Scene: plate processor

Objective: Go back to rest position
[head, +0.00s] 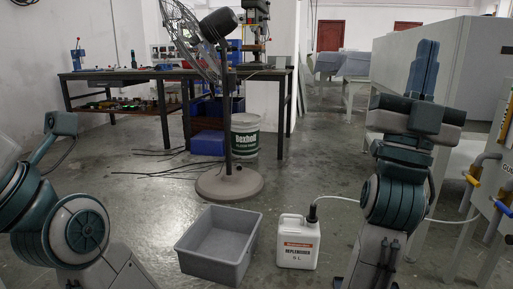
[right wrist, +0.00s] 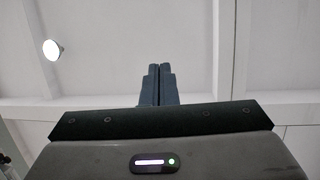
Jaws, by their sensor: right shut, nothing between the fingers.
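My right gripper (head: 424,66) points upward at the right of the head view, in front of a large pale machine. Its blue-grey fingers are together with nothing between them. In the right wrist view the fingers (right wrist: 157,85) also show closed, against the ceiling. My left arm comes in at the left edge of the head view, bent, and its gripper is not seen.
A grey bin (head: 213,262) and a white canister (head: 298,243) with a hose in its top stand on the floor ahead. Behind them are a pedestal fan (head: 229,183), a bucket (head: 245,137) and a workbench (head: 110,74). The pale machine (head: 415,62) with pipes is at right.

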